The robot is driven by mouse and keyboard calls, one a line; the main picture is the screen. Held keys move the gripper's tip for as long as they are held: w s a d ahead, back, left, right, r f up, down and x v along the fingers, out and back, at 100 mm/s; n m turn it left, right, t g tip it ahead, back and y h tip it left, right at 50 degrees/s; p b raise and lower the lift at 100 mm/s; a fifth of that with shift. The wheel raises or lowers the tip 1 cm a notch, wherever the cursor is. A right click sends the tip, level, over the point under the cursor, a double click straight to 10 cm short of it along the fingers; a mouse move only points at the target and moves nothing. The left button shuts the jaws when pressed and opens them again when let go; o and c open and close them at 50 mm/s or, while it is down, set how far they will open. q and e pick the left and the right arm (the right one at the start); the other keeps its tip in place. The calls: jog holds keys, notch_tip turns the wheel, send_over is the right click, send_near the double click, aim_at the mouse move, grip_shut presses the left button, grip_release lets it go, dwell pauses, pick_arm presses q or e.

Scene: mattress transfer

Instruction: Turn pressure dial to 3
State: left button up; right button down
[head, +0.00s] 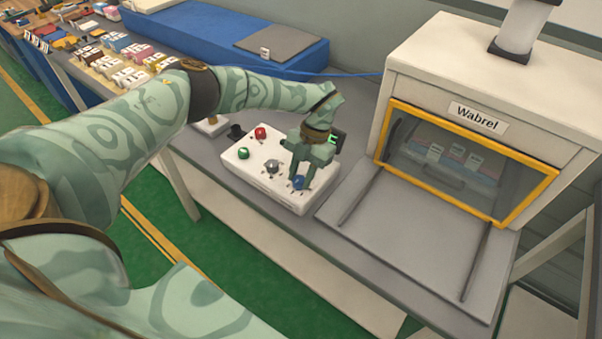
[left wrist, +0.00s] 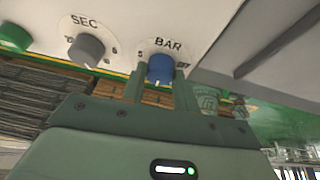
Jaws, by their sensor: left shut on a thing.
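The pressure dial (left wrist: 160,68) is a blue knob under the label BAR on the white control box (head: 240,166); it also shows in the head view (head: 299,182). My left gripper (head: 302,180) reaches down to the box's front right part, with its fingers on both sides of the blue knob. In the left wrist view the gripper (left wrist: 160,82) is shut on the knob. My right gripper is in neither view.
A grey knob marked SEC (left wrist: 87,50), a green button (head: 243,153) and a red button (head: 260,133) are on the same box. Right of it stands the Wabrel machine (head: 440,70) with a yellow-framed window and a grey plate in front. A blue mattress (head: 200,35) lies behind.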

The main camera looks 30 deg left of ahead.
pick_arm(q)
jog(key=o, duration=1)
jog(key=v, duration=1.6)
jog(key=shift+r, duration=0.2)
